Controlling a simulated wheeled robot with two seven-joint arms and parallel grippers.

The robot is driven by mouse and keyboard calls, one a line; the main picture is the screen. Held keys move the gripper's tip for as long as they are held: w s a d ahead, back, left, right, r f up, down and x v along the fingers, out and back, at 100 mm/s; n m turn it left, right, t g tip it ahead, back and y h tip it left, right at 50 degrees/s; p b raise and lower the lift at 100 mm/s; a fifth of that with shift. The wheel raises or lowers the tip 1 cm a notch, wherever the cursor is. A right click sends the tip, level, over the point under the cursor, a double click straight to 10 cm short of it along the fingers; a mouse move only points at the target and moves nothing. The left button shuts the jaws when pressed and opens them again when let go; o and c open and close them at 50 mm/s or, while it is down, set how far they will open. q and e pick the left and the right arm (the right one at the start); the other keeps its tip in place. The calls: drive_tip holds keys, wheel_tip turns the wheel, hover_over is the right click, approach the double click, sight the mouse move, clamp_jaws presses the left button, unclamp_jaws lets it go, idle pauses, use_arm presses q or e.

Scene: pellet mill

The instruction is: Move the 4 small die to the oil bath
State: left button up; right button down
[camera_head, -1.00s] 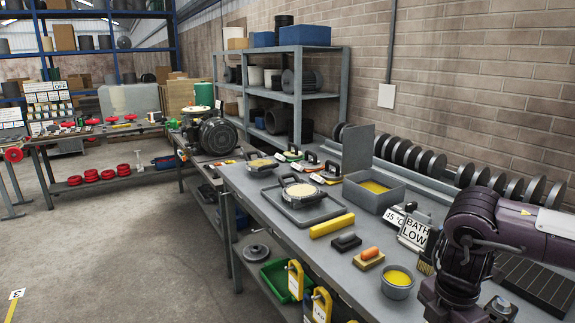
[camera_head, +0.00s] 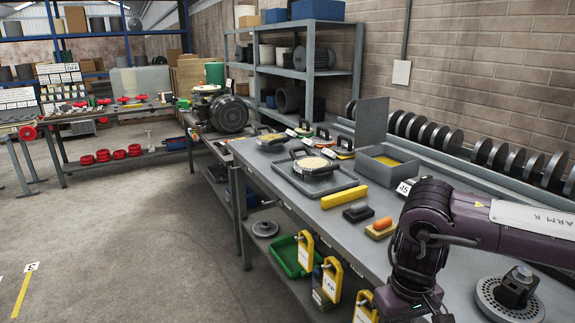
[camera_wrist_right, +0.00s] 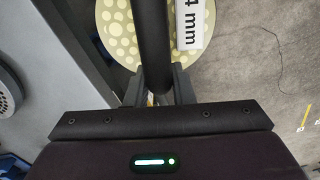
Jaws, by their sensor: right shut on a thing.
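My right gripper (camera_wrist_right: 157,88) is shut on the upright dark handle (camera_wrist_right: 152,45) of a pale yellow round die (camera_wrist_right: 117,38). The die has round holes and a white label reading "4 mm"; it is over the floor beside the bench edge. Its top edge is cut off in the wrist view. In the head view my right wrist is at the bottom right, and the fingers and die are out of frame. The oil bath (camera_head: 372,175) is a grey open box with yellow liquid and a raised lid, on the bench beyond my right arm. My left gripper is not in view.
A grey die with a black handle (camera_head: 496,301) is on the bench at the right. A pale-topped plate with handles (camera_head: 313,165) sits on a grey tray (camera_head: 340,184). A yellow bar (camera_head: 345,195) and brushes lie near the bench's front edge. Open floor (camera_head: 120,240) is to the left.

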drive_tip(key=shift+a+f+m+b, duration=0.4)
drive_tip(key=shift+a+m, duration=0.35)
drive_tip(key=shift+m, duration=0.55)
